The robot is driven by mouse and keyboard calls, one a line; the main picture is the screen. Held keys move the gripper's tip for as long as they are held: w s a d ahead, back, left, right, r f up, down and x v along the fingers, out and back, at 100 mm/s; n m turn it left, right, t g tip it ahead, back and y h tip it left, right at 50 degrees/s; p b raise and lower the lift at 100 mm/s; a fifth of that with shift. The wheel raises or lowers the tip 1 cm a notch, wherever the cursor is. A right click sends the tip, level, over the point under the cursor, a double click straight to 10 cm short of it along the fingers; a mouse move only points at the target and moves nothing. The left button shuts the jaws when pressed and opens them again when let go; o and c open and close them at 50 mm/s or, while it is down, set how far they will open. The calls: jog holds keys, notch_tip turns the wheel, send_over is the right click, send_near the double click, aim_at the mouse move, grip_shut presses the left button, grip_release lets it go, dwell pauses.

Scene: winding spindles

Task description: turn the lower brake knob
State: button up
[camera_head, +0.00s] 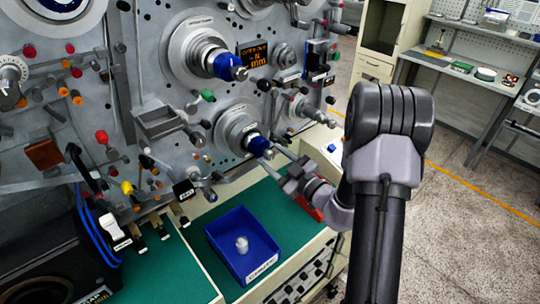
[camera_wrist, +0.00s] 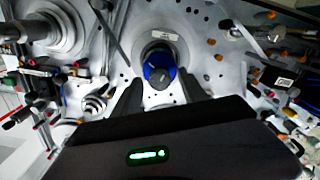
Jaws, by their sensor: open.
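The lower brake knob (camera_head: 256,144) is a blue knob with a grey end on a round metal hub on the machine's front panel. In the wrist view the blue knob (camera_wrist: 158,66) sits between the two dark fingers, near the middle. My gripper (camera_head: 270,157) comes from the right and its fingers reach close to the knob. The fingers are apart, one to each side, with gaps visible in the wrist view. I cannot tell how far the fingertips overlap the knob in depth. Part of the hub's lower right is hidden by the gripper.
A similar upper blue knob (camera_head: 229,66) sits above on a larger hub. Levers, coloured knobs and a metal tray (camera_head: 160,122) stick out at left. A blue bin (camera_head: 243,246) with a whitish piece stands below on the green bench top (camera_head: 170,268). Open floor lies at right.

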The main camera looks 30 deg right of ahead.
jog(key=shift+x, duration=0.85)
grip_shut()
